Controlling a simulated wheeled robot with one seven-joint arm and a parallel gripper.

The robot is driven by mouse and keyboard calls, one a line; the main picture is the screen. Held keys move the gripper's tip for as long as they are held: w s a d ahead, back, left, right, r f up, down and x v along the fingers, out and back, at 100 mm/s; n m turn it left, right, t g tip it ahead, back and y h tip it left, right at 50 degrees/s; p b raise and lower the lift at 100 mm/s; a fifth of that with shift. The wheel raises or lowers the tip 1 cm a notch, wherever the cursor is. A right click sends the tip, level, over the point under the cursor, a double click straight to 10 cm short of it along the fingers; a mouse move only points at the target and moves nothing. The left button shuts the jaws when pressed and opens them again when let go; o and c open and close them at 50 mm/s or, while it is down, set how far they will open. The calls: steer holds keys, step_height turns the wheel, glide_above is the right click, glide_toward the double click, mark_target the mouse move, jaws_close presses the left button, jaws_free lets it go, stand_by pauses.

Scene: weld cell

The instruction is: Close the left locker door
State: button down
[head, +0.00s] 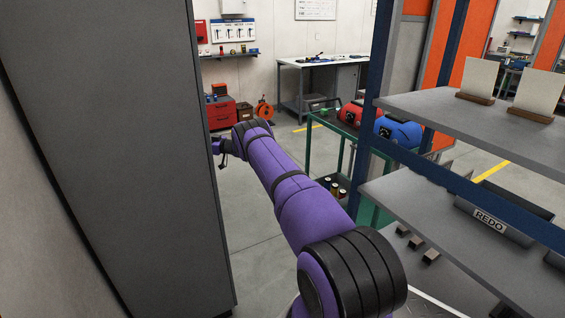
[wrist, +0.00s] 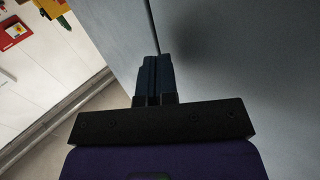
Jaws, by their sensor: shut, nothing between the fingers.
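The tall grey locker (head: 115,150) fills the left of the head view, with its broad flat side facing me. My purple arm reaches past it, and my gripper (head: 219,150) is at its far edge, partly hidden there. In the wrist view my gripper (wrist: 155,66) is shut and empty, with its dark blue fingers together. Its fingertips are close to a grey locker surface (wrist: 230,60) with a dark upright seam in it; I cannot tell whether they touch it. Which panel is the left door, and how far it stands open, I cannot tell.
A blue-framed shelf rack (head: 440,105) with grey shelves stands close on the right. Behind it is a green cart (head: 340,122) with red and blue tanks. A workbench (head: 322,66) and a red toolbox (head: 221,112) are at the back. Some floor (head: 255,215) between locker and rack is clear.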

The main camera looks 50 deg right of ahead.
steer(key=shift+w+a+r, duration=0.1)
steer(key=shift+w+a, duration=0.2)
steer(key=shift+a, duration=0.35)
steer(key=shift+a, duration=0.15)
steer(key=v, duration=1.1)
steer(key=shift+d, duration=0.4)
steer(key=shift+s, duration=0.1)
